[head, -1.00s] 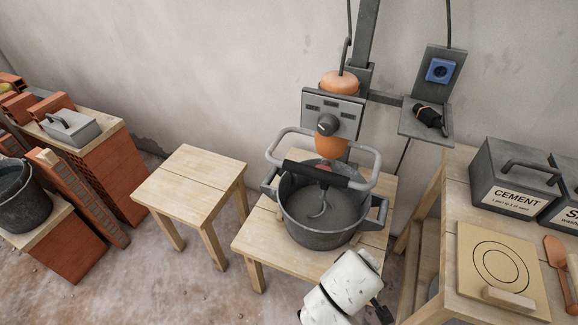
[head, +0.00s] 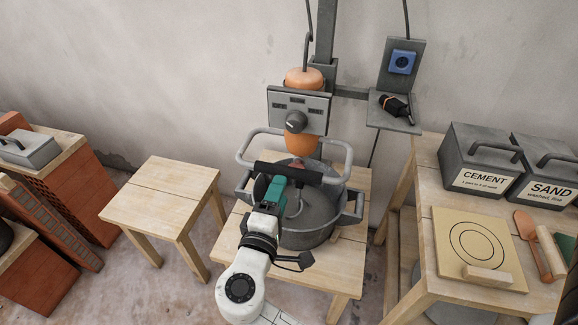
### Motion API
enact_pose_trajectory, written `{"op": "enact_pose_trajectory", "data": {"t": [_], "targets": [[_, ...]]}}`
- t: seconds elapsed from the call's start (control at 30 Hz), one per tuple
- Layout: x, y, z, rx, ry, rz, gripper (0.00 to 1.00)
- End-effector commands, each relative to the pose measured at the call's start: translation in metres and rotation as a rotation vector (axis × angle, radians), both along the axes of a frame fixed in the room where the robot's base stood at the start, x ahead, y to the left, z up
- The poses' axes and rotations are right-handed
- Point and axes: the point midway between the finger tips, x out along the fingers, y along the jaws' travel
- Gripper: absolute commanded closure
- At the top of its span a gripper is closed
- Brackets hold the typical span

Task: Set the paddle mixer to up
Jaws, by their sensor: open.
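My arm hides part of the bucket's left side.
A bare wooden stool (head: 165,190) stands to the left, beside brick stacks. On the right, a wooden table (head: 425,215) bears the cement box (head: 480,155) and sand box (head: 543,165). A blue socket (head: 402,62) and black plug (head: 395,105) are on the wall bracket.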

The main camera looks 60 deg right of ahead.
Motion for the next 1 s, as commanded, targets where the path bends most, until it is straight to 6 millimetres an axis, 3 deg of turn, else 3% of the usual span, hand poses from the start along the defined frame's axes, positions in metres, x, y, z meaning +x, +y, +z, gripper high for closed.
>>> {"op": "enact_pose_trajectory", "data": {"t": [0.3,0.5,0.93,1.0], "targets": [[0.019,-0.055,0.001,0.002,0.0,-0.006,0.45],[0.027,-0.079,0.0,0.002,0.0,-0.005,0.45],[0.031,-0.088,0.0,0.004,-0.001,-0.002,0.45],[0.031,-0.087,0.0,0.004,-0.001,-0.002,0.5]]}}
